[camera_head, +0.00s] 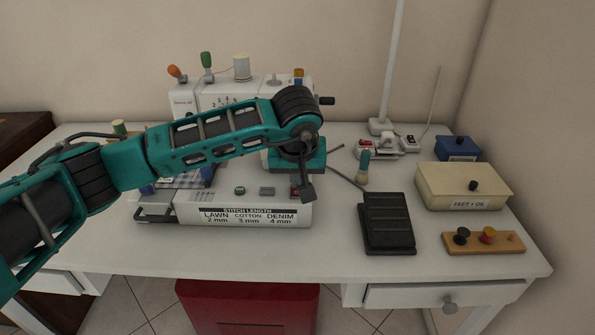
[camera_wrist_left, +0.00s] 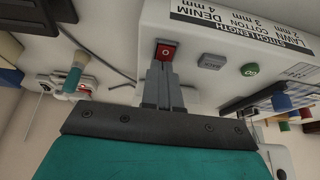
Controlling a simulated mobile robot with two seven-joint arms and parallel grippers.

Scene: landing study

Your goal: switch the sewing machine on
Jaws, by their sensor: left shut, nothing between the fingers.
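The white sewing machine (camera_head: 185,105) stands on the white table, its upper body partly hidden behind my left arm. Its base carries a small red rocker switch (camera_wrist_left: 166,51) marked "O", also partly visible in the head view (camera_head: 294,192). A grey button (camera_wrist_left: 211,61) and a green button (camera_wrist_left: 249,70) sit in line with it. My left gripper (camera_head: 308,197) points down over the base's right end, shut and empty. In the left wrist view its closed fingertips (camera_wrist_left: 160,66) are right at the switch's edge; I cannot tell whether they touch it.
A black foot pedal (camera_head: 387,222) lies right of the machine. Farther right are a cream box (camera_head: 440,190), a blue box (camera_head: 457,147) and a wooden board with knobs (camera_head: 466,247). A brush (camera_head: 364,168) stands behind the pedal. The table's front strip is clear.

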